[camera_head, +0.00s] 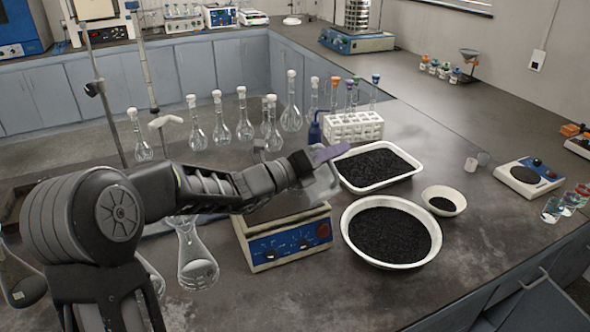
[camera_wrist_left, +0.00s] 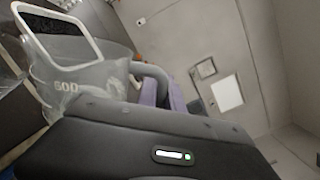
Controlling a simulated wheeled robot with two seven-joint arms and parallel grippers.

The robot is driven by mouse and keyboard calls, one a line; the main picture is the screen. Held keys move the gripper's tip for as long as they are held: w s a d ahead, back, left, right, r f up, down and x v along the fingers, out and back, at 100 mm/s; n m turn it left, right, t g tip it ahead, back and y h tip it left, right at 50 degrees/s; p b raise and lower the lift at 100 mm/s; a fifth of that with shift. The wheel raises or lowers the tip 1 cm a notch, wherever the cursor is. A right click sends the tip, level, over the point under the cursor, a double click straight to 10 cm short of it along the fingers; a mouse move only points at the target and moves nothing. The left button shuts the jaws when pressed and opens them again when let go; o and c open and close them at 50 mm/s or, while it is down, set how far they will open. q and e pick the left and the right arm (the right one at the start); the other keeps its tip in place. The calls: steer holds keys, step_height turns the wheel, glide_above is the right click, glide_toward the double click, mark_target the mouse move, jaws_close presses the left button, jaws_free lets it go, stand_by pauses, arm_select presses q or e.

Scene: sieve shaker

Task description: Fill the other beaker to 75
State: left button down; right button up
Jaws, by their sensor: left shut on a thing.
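My left gripper (camera_head: 315,165) reaches in from the left and is shut on a clear beaker (camera_head: 322,187), held tilted above the blue-fronted hot plate. The beaker (camera_wrist_left: 85,80) also shows in the left wrist view, with a marking that looks like 600, beside a purple finger pad (camera_wrist_left: 157,92). Its contents cannot be made out. Several small glass vessels (camera_head: 551,209) stand at the right edge. My right gripper is not in view.
The hot plate (camera_head: 284,243) stands below the gripper. A rectangular tray (camera_head: 342,178), a round bowl (camera_head: 347,236) and a small dish (camera_head: 459,199) hold black granules. A white rack (camera_head: 352,128) and stoppered flasks (camera_head: 245,127) stand behind. The bench front right is clear.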

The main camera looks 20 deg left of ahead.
arm_select(q)
steer(key=shift+w+a+r+n+p, duration=0.25)
steer(key=shift+a+r+n+p, duration=0.25)
steer(key=shift+p, duration=0.55)
steer(key=shift+w+a+r+n+p, duration=0.25)
steer(key=shift+r+n+p, duration=0.3)
steer(key=shift+n+p, duration=0.4)
stand_by(4.8)
steer(key=shift+f, duration=0.25)
steer(key=f+m+b, duration=0.1)
steer(key=b, duration=0.1)
steer(key=s+d+f+m+b, duration=0.1)
steer(key=b, duration=0.1)
steer(key=d+f+m+b, duration=0.1)
steer(key=m+b, duration=0.1)
steer(key=b, duration=0.1)
steer(key=shift+s+d+f, duration=0.1)
steer(key=shift+s, duration=0.1)
steer(key=shift+r+p, duration=0.4)
steer(key=shift+p, duration=0.05)
